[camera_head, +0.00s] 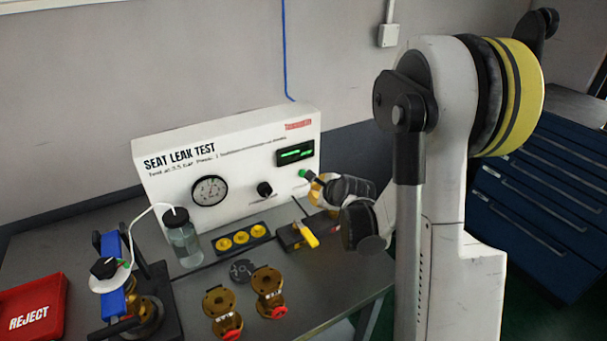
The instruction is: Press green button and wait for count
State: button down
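The white test panel (160,187), lettered "SEAT LEAK TEST", stands at the back of the bench. A small display (296,153) with lit green characters is at its upper right; the characters are too small to read. The green button (302,173) shows just below the display. My gripper (311,179) is at the panel's right side, its tip right by the button. I cannot tell whether it touches or presses the button. My wrist hides most of the gripper, so its opening does not show.
A gauge (210,191) and a black knob (265,189) are on the panel. A bottle (182,239) with a white tube stands before it, beside a blue clamp fixture (112,304). Brass valves (223,310), a yellow-handled tool (308,235) and a red REJECT tray (52,295) crowd the bench.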

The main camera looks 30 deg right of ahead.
aim_at(302, 181)
jog(key=shift+w, duration=1.85)
jog(key=shift+w, duration=0.1)
jog(key=shift+w, duration=0.3)
jog(key=shift+w+a, duration=0.1)
jog(key=shift+w, duration=0.4)
dwell(0.5)
jog(key=shift+s, duration=0.2)
jog(key=shift+s+b, duration=0.4)
jog(key=shift+s, duration=0.3)
jog(key=shift+s, duration=0.1)
jog(key=shift+s+b, duration=0.3)
jog(key=shift+s, duration=2.15)
